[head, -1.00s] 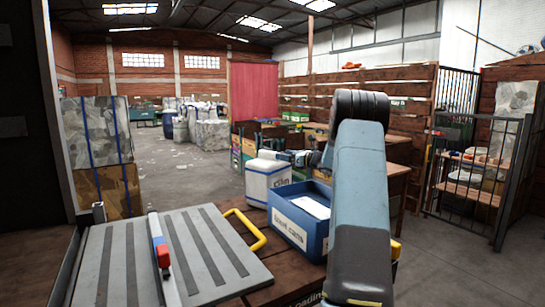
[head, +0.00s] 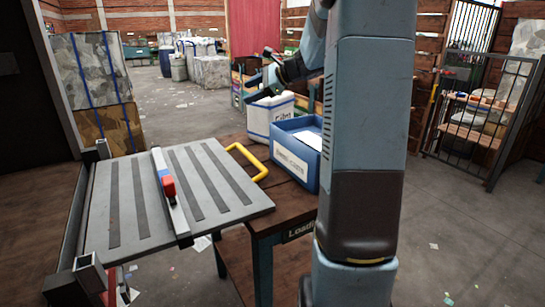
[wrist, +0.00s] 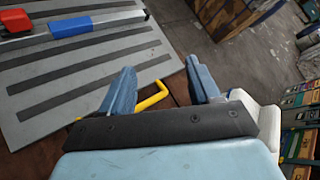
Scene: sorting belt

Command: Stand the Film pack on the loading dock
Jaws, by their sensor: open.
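The Film pack (head: 268,118) is a white block with blue bands and dark lettering. It stands upright at the far end of the brown wooden table (head: 299,203), whose front edge carries a partly hidden label starting "Loadi". My gripper (head: 263,80) is open and empty, above the pack and apart from it. In the wrist view my gripper (wrist: 160,78) has its two blue fingers spread with nothing between them. A white shape at the right, partly behind the gripper, looks like the pack (wrist: 264,118).
A blue bin (head: 296,157) stands close beside the pack. A grey ribbed board (head: 210,172) with a red-and-blue slider bar and a yellow handle (head: 250,160) lies to the left. A barred gate (head: 485,125) is at the right.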

